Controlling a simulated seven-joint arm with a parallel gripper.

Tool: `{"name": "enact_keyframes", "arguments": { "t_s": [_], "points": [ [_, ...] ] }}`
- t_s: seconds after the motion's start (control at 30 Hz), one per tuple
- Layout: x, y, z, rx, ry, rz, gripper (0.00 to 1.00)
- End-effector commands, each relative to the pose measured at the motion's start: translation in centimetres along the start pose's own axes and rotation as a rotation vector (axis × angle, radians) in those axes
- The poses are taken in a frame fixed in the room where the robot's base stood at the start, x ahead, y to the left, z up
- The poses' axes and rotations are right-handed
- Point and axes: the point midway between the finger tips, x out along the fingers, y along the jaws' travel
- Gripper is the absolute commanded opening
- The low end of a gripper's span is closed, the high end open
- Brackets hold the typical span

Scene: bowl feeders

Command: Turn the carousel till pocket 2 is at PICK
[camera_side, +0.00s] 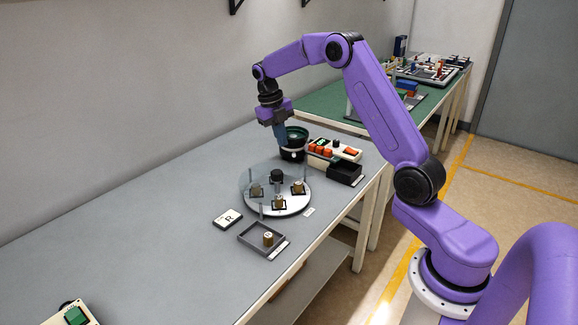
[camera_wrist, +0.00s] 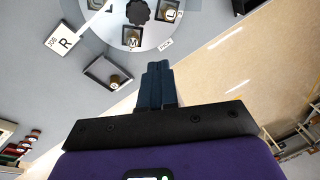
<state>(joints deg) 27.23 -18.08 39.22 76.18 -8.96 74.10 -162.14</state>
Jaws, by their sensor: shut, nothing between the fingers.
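The carousel is a round pale disc (camera_side: 292,210) with a black central knob (camera_side: 277,176), upright pegs and several pockets holding brass-coloured pieces (camera_side: 298,187). In the wrist view the disc (camera_wrist: 105,28) is cut off by the top edge, with pieces marked M (camera_wrist: 132,42) and L (camera_wrist: 170,15) in pockets. I cannot read any pocket numbers. My gripper (camera_side: 281,144) is shut and empty, above and behind the disc in the side view. Its fingertips (camera_wrist: 157,64) show apart from the disc in the wrist view.
A card reading R (camera_side: 228,218) and a grey tray (camera_side: 248,241) with one brass piece lie in front of the carousel. Behind stand a dark bowl feeder (camera_side: 294,153), a box with orange buttons (camera_side: 350,154) and a black bin (camera_side: 344,174). The left bench is mostly clear.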

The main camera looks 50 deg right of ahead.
Motion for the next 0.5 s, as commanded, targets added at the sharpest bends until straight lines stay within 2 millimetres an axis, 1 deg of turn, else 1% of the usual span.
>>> {"name": "enact_keyframes", "arguments": {
  "t_s": [0.03, 0.1, 0.2, 0.3, 0.37, 0.4, 0.5],
  "points": [
    [2.4, 0.6, -1.5, 0.001, 0.055, -0.098, 0.0],
    [5.5, 0.6, -3.5, 0.011, 0.103, -0.266, 0.0],
    [8.8, 0.2, -6.1, 0.006, 0.114, -0.512, 0.0],
    [10.9, -0.3, -8.1, -0.029, 0.06, -0.746, 0.0],
    [11.8, -0.5, -9.0, -0.066, -0.001, -0.873, 0.0],
    [12.3, -0.6, -9.4, -0.096, -0.051, -0.948, 0.0],
    [13.3, -0.4, -10.3, -0.196, -0.208, -1.102, 0.0]
  ]
}}
